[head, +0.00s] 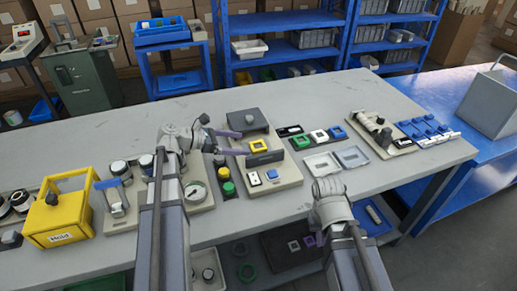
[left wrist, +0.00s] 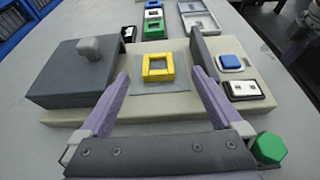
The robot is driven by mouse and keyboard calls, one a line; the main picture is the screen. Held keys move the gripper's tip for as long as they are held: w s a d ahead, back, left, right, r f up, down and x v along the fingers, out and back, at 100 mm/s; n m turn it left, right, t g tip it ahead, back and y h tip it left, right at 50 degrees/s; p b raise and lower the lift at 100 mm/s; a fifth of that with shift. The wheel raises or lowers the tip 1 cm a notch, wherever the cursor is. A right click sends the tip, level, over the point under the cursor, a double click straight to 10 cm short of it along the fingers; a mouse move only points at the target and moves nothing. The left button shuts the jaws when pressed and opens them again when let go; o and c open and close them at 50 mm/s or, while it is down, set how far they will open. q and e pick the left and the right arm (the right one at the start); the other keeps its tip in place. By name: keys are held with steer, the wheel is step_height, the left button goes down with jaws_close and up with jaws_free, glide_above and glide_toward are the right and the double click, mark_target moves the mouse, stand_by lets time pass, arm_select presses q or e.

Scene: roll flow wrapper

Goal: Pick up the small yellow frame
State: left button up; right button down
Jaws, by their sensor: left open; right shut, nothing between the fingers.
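The small yellow frame (head: 258,151) is a square ring lying flat on a grey plate of the beige fixture (head: 285,180). It also shows in the left wrist view (left wrist: 157,77), centred ahead of the fingers. My left gripper (head: 237,143) is open, its purple fingers just left of the frame in the head view. In the left wrist view its fingertips (left wrist: 160,75) spread to either side of the frame, with nothing between them. My right gripper (head: 318,239) is shut and empty at the table's front edge, mostly hidden by its own arm.
A grey block with a knob (head: 249,121) and an upright grey plate (head: 264,159) flank the frame. Green, white and blue frames (head: 319,136) lie beyond, beside grey trays (head: 352,157). A button box with a green button (head: 228,188) stands close on the near side.

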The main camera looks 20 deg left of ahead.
mark_target(263, 144)
arm_select(q)
steer(key=shift+b+x, duration=1.4)
steer(key=shift+x, duration=2.4)
steer(key=shift+w+a, duration=0.15)
steer(key=c, duration=1.4)
steer(key=shift+r, duration=0.2)
step_height(263, 144, up, 10)
steer(key=p, duration=1)
